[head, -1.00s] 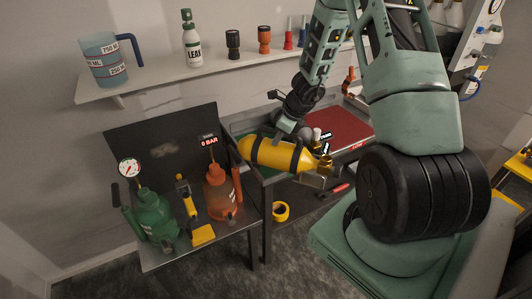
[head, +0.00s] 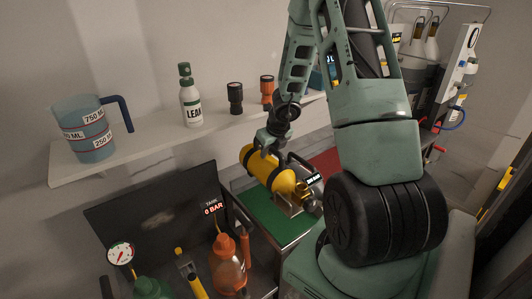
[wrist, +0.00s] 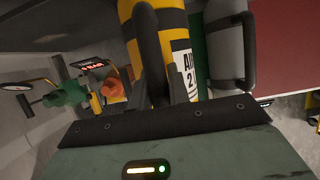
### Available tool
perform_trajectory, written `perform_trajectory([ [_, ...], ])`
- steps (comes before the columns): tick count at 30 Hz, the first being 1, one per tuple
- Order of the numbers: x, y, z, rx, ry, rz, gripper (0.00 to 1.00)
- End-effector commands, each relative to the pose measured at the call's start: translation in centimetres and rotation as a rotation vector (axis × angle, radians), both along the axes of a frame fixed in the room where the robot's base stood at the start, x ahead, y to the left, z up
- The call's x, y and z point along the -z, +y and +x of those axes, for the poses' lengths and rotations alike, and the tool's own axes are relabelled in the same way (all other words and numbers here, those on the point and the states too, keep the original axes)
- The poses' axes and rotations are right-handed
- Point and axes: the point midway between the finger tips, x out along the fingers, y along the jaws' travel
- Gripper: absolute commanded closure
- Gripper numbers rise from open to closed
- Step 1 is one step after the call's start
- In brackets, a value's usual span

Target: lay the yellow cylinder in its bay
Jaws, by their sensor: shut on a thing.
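My gripper (head: 269,148) is shut on the yellow cylinder (head: 258,168), gripping it from above near its middle. In the head view, the cylinder's valve end points to the lower right. A green bay floor (head: 268,222) shows below and in front of it; I cannot tell whether the cylinder touches it. In the wrist view, the yellow cylinder (wrist: 172,18) has dark bands and a white label. A grey cylinder (wrist: 226,45) lies beside it, with a green strip between them.
A red panel (head: 326,162) lies beyond the bay. At the lower left, a stand holds an orange bottle jack (head: 228,265), a green jack (head: 152,288) and a gauge (head: 121,253).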

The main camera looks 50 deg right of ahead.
Motion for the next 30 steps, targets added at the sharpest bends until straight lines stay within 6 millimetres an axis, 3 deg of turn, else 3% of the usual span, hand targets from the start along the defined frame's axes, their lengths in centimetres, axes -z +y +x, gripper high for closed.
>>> perform_trajectory([
  [12,-0.3,-0.1,0.1,-0.003,-0.007,-0.003,1.00],
  [30,3.0,-0.1,0.2,-0.001,-0.007,-0.002,1.00],
])
